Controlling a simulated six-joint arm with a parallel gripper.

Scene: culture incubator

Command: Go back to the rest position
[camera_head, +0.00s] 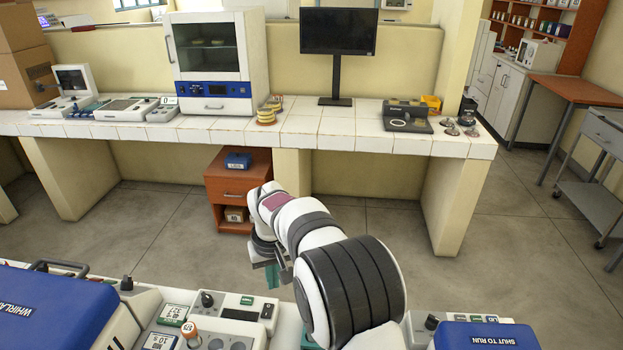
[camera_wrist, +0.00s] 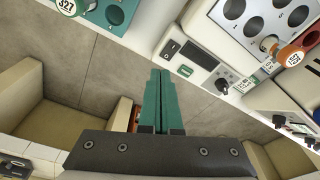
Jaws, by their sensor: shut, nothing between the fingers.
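My gripper (camera_head: 272,276) hangs in the head view just beyond the near bench, in front of my white and dark-banded arm. In the wrist view its two green fingers (camera_wrist: 160,76) lie side by side, shut and empty, over the grey floor beside a bench edge. The culture incubator (camera_head: 213,88), white with a glass door and a blue control panel, stands on the far tiled bench, well away from my gripper. Its door looks closed, with dishes visible inside.
The near bench holds a blue-lidded machine (camera_head: 55,308), a white device (camera_head: 238,306) and a blue lid (camera_head: 485,336). The far bench (camera_head: 300,138) carries stacked yellowish dishes (camera_head: 267,113) and a monitor (camera_head: 338,32). An orange-brown cabinet (camera_head: 232,186) stands below. Floor between the benches is open.

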